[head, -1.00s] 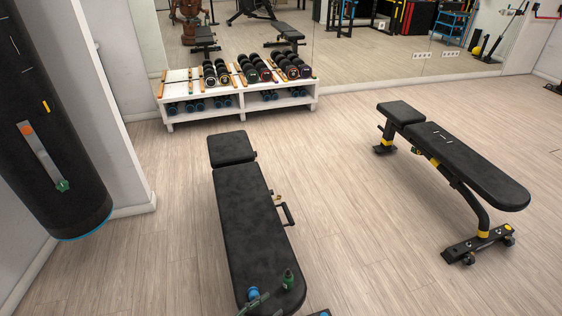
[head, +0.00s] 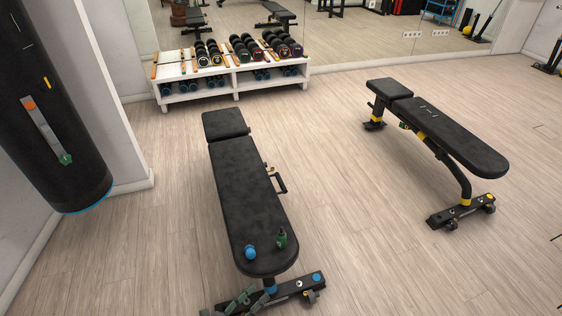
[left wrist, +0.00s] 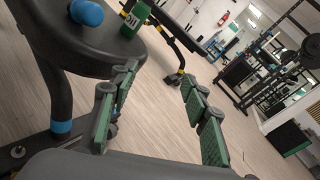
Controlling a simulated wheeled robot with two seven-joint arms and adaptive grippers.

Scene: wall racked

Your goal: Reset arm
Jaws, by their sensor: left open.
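My left gripper (head: 248,296) shows at the bottom of the head view, just off the near end of the middle bench (head: 245,190). Its green-padded fingers are spread with nothing between them, as the left wrist view (left wrist: 158,76) also shows. A small blue object (head: 250,252) and a dark green bottle-like object (head: 281,238) stand on the bench's near end. In the left wrist view the blue object (left wrist: 86,13) and the green one (left wrist: 134,20) are at the top left, beyond the fingers and apart from them. My right gripper is not in view.
A second black bench (head: 445,130) stands to the right. A white rack (head: 236,84) with dumbbells is at the back by the mirror. A black punching bag (head: 50,120) hangs at the left. The wood floor between the benches (head: 350,200) is clear.

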